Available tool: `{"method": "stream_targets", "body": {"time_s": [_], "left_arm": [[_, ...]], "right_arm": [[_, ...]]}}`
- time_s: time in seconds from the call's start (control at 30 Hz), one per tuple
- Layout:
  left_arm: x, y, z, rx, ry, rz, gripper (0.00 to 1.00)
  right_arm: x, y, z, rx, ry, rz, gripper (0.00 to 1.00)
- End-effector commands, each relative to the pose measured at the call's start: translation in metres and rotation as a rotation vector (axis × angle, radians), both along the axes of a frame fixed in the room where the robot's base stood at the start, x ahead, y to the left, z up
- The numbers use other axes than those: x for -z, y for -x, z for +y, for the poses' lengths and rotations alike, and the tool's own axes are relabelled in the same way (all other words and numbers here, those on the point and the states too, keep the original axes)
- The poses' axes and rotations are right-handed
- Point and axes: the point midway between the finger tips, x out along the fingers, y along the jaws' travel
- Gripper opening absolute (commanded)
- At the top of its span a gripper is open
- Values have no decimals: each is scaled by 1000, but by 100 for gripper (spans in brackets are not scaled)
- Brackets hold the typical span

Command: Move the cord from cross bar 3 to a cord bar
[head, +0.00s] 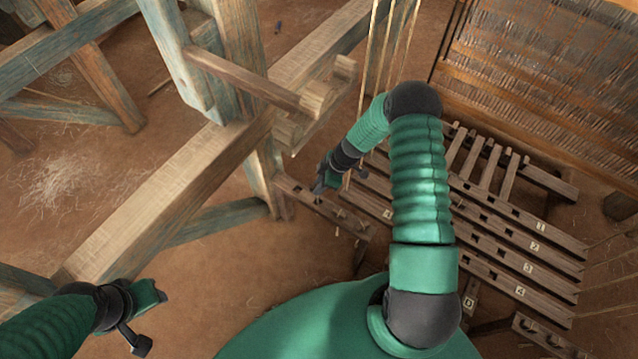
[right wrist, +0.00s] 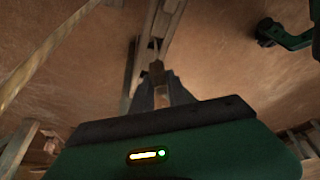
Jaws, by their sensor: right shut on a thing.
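My right gripper (head: 322,182) is low, over the left part of a short wooden bar with small pegs (head: 345,218), which looks like a cord bar. In the right wrist view its fingers (right wrist: 160,78) are closed on a small pale brown piece, which seems to be the cord (right wrist: 159,68). The cord's full run is not clear. Cross bar 3 (head: 500,256) lies among the numbered bars at the right; my right arm covers part of them. My left gripper (head: 150,318) is at the lower left, away from the bars; its jaws do not show clearly.
A second pegged bar (head: 545,338) is at the lower right. Thick loom beams (head: 170,200) fill the left. Several pale vertical cords (head: 380,50) hang behind my right arm, before the reed frame (head: 540,80). Bare earth floor (head: 240,260) is clear in the lower middle.

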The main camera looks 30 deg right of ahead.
Motion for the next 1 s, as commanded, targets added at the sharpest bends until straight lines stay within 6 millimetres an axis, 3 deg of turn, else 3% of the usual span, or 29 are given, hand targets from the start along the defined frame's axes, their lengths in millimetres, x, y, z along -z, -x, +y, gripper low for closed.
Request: {"method": "stream_targets", "body": {"time_s": [0.7, 1.0], "left_arm": [[51, 0, 0, 0, 0, 0, 36], [66, 0, 0, 0, 0, 0, 36]], "right_arm": [[64, 0, 0, 0, 1, -1, 0], [82, 0, 0, -1, 2, 0, 0]]}}
